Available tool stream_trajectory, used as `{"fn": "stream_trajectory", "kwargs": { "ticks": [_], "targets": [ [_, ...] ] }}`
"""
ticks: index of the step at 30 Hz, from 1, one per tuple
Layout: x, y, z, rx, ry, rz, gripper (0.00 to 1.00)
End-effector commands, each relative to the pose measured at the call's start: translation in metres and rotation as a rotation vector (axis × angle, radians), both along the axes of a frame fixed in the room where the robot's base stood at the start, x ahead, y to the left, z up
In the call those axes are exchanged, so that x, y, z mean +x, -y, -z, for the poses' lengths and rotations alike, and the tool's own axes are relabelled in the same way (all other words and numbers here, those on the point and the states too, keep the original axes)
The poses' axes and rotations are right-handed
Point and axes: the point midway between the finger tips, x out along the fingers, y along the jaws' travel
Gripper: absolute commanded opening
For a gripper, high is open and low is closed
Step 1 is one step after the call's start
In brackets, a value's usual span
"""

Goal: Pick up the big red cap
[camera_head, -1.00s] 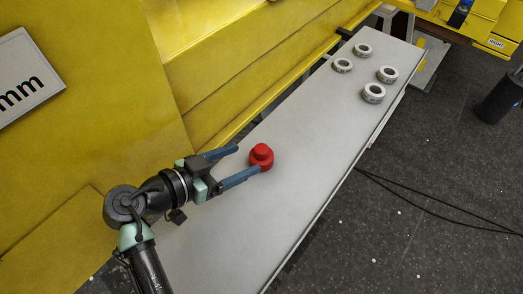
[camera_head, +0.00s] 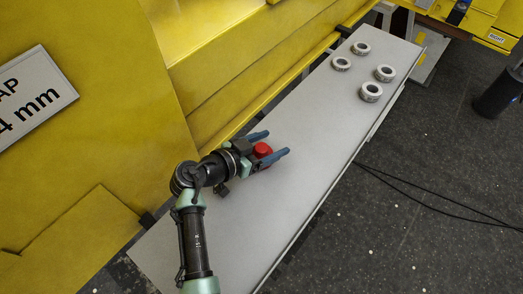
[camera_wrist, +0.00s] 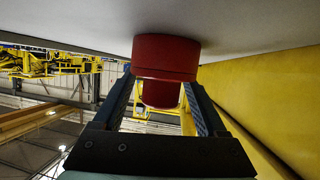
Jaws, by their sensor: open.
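The big red cap (camera_head: 263,149) stands on the grey table (camera_head: 300,150), and my gripper partly hides it in the head view. My gripper (camera_head: 274,144) is open, with one blue finger on each side of the cap. In the wrist view the red cap (camera_wrist: 166,58) shows its wide base against the table surface and its narrower part between the fingers. My gripper (camera_wrist: 164,84) shows there with its two fingers apart around the cap. I cannot tell whether either finger touches it.
Several grey rings (camera_head: 371,92) lie at the far end of the table. A yellow wall (camera_head: 215,75) runs along the table's left side. Black cables (camera_head: 430,205) lie on the dark floor at the right. The table's middle is clear.

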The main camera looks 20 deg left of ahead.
Motion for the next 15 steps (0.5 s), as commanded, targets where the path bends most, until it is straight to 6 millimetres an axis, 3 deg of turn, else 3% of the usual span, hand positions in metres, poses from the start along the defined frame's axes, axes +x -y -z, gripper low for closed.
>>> {"fn": "stream_trajectory", "kwargs": {
  "ticks": [5, 15],
  "targets": [
    [0.0, 0.0, 0.0001, 0.001, 0.0, 0.0, 0.71],
    [-0.0002, -0.0001, 0.0001, 0.0, 0.0, 0.0, 0.1]
  ]
}}
